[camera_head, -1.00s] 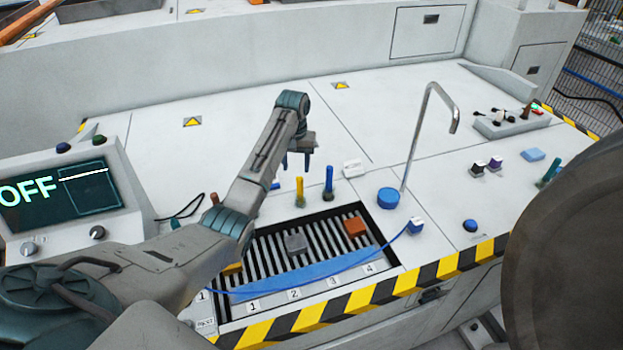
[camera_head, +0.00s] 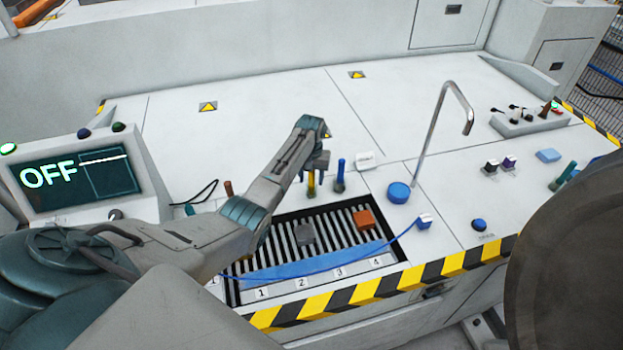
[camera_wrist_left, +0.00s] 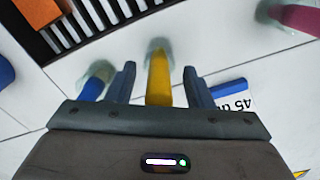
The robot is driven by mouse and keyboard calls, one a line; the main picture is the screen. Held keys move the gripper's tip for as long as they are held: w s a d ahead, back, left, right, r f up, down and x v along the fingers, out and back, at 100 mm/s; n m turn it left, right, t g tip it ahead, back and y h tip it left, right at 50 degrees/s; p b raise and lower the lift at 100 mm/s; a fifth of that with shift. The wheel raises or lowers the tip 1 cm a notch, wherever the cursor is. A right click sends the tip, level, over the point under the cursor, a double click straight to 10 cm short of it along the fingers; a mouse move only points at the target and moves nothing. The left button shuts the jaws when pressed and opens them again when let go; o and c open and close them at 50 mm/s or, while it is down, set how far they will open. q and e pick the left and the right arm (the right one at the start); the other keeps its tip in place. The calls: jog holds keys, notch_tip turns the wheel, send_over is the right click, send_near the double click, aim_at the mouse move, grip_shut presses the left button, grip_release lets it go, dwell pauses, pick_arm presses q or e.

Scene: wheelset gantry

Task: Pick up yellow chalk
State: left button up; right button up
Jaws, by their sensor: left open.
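The yellow chalk (camera_head: 311,186) stands upright in a holder on the white bench, behind the slatted tray. In the left wrist view the yellow chalk (camera_wrist_left: 159,76) lies between the two fingers, with a visible gap on each side. My left gripper (camera_head: 314,170) is open and right at the chalk, hiding part of it in the head view. A blue chalk (camera_head: 340,171) stands just to the right of the yellow one; it also shows in the left wrist view (camera_wrist_left: 92,88). My right gripper is not in view.
A blue round knob (camera_head: 398,192) and a bent metal pipe (camera_head: 427,130) stand to the right. A small white label block (camera_head: 365,160) is behind the chalks.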

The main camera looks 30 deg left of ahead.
pick_arm(q)
jog(key=shift+f, duration=0.25)
jog(key=c, duration=1)
